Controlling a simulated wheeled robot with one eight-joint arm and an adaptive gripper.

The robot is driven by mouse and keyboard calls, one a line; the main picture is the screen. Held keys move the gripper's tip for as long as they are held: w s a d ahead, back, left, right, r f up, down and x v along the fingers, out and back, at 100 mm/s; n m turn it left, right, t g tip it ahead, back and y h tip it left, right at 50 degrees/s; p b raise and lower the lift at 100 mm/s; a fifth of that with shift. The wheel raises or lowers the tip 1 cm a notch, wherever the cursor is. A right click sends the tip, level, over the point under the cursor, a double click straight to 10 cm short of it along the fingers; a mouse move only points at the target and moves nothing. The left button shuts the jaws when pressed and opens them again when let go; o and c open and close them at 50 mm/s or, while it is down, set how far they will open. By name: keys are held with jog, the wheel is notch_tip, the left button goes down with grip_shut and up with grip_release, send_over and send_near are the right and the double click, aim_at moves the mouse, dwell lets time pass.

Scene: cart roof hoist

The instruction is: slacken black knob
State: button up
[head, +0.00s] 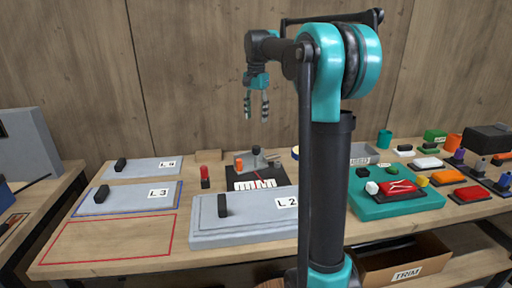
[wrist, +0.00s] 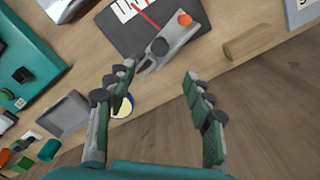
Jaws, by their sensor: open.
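My gripper (head: 257,108) hangs with its fingers pointing down, open and empty, above the back of the workbench. In the wrist view the two fingers (wrist: 160,82) stand well apart with nothing between them. A black knob (head: 256,150) tops a small grey fixture (head: 246,163) on a dark plate, below my gripper and apart from it. In the wrist view a round dark knob (wrist: 160,47) sits on a grey bar (wrist: 178,38) beside an orange button (wrist: 185,20). I cannot tell whether these two views show the same knob.
The dark plate (wrist: 118,33) has white marks and a red line. Grey panel L2 (head: 255,222) lies in front. A teal tray (head: 390,208) with small parts is at right. A wooden wall stands behind the bench.

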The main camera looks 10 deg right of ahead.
aim_at(256, 147)
notch_tip(256, 147, down, 14)
jog(key=shift+f, duration=0.15)
dwell(0.3)
jog(key=c, duration=1.2)
